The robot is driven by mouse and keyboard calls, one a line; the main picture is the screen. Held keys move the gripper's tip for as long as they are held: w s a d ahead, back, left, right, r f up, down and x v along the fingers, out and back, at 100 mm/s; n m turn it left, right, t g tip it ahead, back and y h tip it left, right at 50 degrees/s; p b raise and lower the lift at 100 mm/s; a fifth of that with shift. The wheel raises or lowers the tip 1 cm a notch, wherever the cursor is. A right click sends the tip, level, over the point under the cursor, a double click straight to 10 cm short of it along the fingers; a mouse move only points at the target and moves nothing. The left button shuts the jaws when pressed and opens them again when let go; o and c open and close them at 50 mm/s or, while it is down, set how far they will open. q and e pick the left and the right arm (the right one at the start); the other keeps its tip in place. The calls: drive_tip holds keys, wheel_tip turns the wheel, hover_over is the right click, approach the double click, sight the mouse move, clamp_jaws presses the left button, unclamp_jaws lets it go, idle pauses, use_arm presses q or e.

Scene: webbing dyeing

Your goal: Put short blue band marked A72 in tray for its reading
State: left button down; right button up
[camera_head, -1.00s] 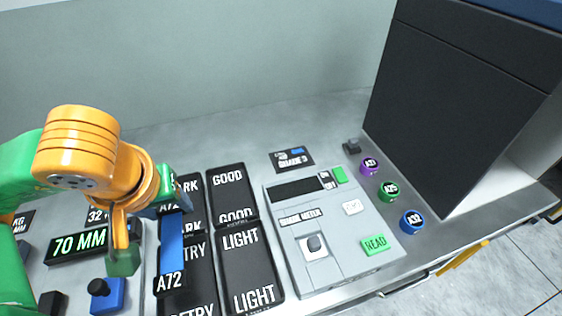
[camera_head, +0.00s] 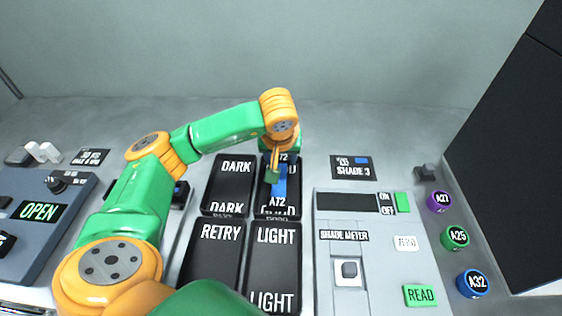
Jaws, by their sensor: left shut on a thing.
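The short blue band (camera_head: 280,183) has black end tags that read A72. It is at the black GOOD tray (camera_head: 297,212), the back right one of the tray group; I cannot tell whether it touches the tray floor. My left gripper (camera_head: 271,174) is shut on the band and hides part of it and of the tray. The DARK tray (camera_head: 232,183) is to its left, the LIGHT tray (camera_head: 272,270) in front, and the RETRY tray (camera_head: 215,262) front left. These trays look empty. My right gripper is not in view.
The shade meter (camera_head: 385,255) stands right of the trays with a dark display. A SHADE 3 card (camera_head: 351,167) lies behind it. Purple (camera_head: 438,202), green (camera_head: 455,238) and blue (camera_head: 473,284) rolls stand at the right. A panel reading OPEN (camera_head: 40,212) is at the left.

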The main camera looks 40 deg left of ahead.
use_arm(q)
drive_tip(key=shift+s+f, duration=0.15)
drive_tip(key=shift+f, duration=0.9)
drive_tip(key=shift+c, duration=1.1)
unclamp_jaws()
